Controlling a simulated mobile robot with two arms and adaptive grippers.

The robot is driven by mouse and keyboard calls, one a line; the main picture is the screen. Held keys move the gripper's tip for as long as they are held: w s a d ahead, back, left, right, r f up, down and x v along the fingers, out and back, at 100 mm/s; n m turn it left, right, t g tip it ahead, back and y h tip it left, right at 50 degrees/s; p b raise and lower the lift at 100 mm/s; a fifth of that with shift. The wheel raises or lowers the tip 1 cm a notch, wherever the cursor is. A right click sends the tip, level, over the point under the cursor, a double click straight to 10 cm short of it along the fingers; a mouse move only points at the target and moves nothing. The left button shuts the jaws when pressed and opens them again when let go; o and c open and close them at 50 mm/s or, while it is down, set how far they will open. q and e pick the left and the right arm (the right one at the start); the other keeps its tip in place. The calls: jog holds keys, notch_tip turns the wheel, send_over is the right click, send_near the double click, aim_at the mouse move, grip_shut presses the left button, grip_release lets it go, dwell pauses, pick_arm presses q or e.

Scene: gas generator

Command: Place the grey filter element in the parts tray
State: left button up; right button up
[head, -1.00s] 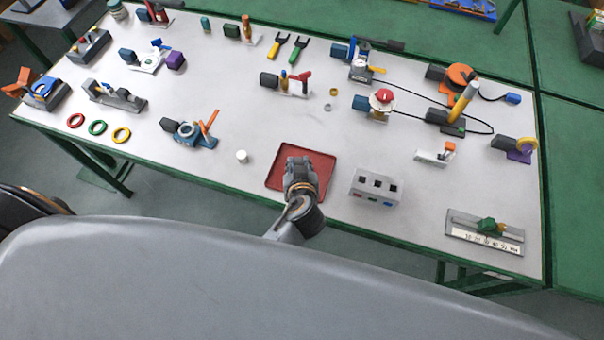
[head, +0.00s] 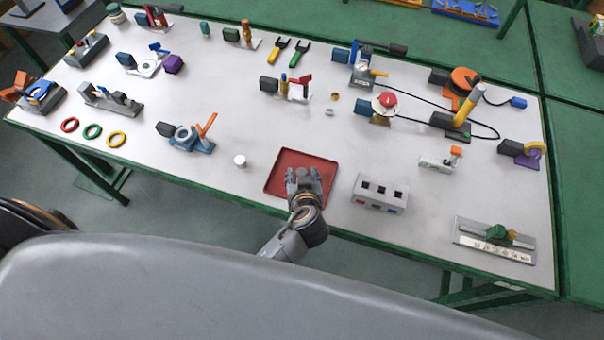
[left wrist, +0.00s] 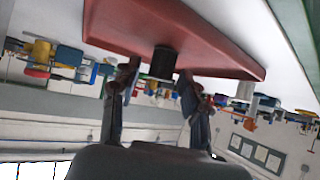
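The red parts tray (head: 283,161) lies flat near the front edge of the table. My left gripper (head: 304,173) is over its front part. In the left wrist view the tray (left wrist: 215,45) appears upside down at the top. A dark grey cylinder, seemingly the grey filter element (left wrist: 163,62), stands upright against the tray surface there. The fingers of my left gripper (left wrist: 157,80) are spread on either side of it, with a visible gap each side. In the head view the gripper mostly hides the filter. My right gripper is in neither view.
A white cylinder (head: 240,160) stands left of the tray. A grey block with square holes (head: 380,193) stands close to its right. A blue-based fixture (head: 190,137) is farther left. The table is clear just behind the tray.

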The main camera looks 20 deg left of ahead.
pick_arm(q)
jog(key=shift+r, duration=0.2)
jog(key=shift+s+d, duration=0.15)
jog(key=shift+s, duration=0.1)
jog(key=b+v, duration=0.1)
jog(key=v, duration=1)
jog(key=shift+r+b, duration=0.3)
jog(key=shift+b, duration=0.1)
